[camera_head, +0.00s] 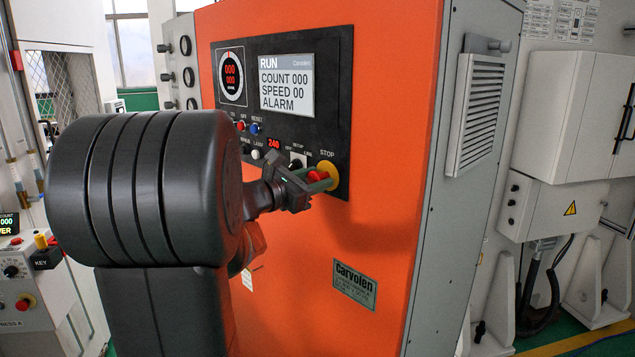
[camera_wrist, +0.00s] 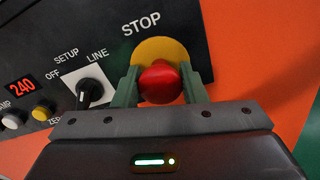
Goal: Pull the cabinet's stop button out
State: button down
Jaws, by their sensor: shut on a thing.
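The stop button is a red mushroom head (camera_wrist: 160,82) on a yellow round plate (camera_wrist: 160,51), under the word STOP on the black panel. In the head view the red button (camera_head: 317,176) shows at the lower right of the panel, partly covered by my gripper. My gripper (camera_wrist: 162,88) has its two green fingers on the left and right sides of the red head, shut on it. In the head view my gripper (camera_head: 322,184) reaches the button from the left. The orange cabinet (camera_head: 385,100) carries the panel. I cannot tell how far out the button stands.
Left of the button is a black SETUP/LINE selector knob (camera_wrist: 84,96), close to my left finger. A red 240 display (camera_wrist: 20,86) and a yellow button (camera_wrist: 42,112) lie further left. A screen (camera_head: 286,84) above reads RUN and ALARM.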

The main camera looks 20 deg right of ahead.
jog(key=shift+s+a, duration=0.1)
jog(key=shift+a, duration=0.15)
jog(key=c, duration=0.9)
grip_release()
jog(key=shift+a, duration=0.15)
jog(key=b+v, duration=0.2)
jog(key=v, duration=1.1)
jog(key=shift+s+a+b, duration=0.1)
jog(key=shift+a+b, duration=0.2)
jog(key=shift+d, duration=0.1)
jog(key=p+x, duration=0.2)
jog(key=x, duration=1.1)
jog(key=shift+d+p, duration=0.35)
jog(key=shift+a, duration=0.1)
